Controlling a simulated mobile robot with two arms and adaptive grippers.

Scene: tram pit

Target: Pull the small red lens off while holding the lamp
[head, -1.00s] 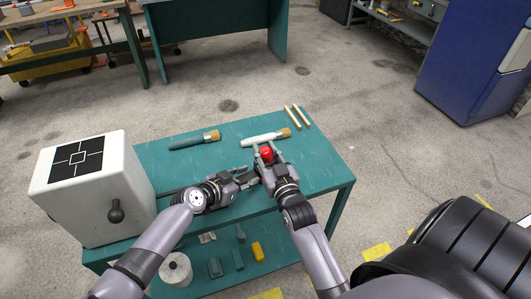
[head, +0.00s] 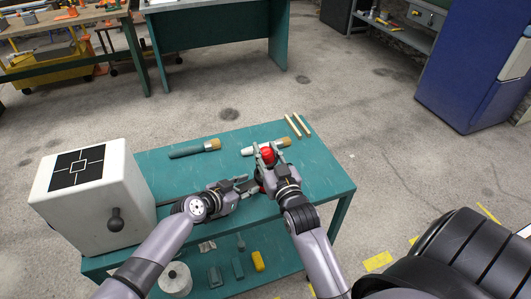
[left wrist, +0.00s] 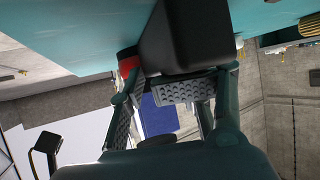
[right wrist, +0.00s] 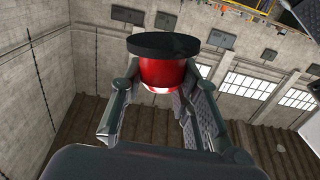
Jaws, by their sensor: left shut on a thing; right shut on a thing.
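The red lens (head: 267,154) sits between the fingers of my right gripper (head: 266,152) above the teal table. In the right wrist view the red lens (right wrist: 165,74) is a short cylinder with a dark round disc over its top, and the fingers stand on either side of it. My left gripper (head: 247,186) is lower and just left of it, shut on the lamp. The lamp (left wrist: 188,35) shows as a black block in the left wrist view, with a red part (left wrist: 128,64) beside it. Whether lamp and lens still touch is hard to tell.
A white box (head: 95,190) stands at the left. The table's right part is clear.

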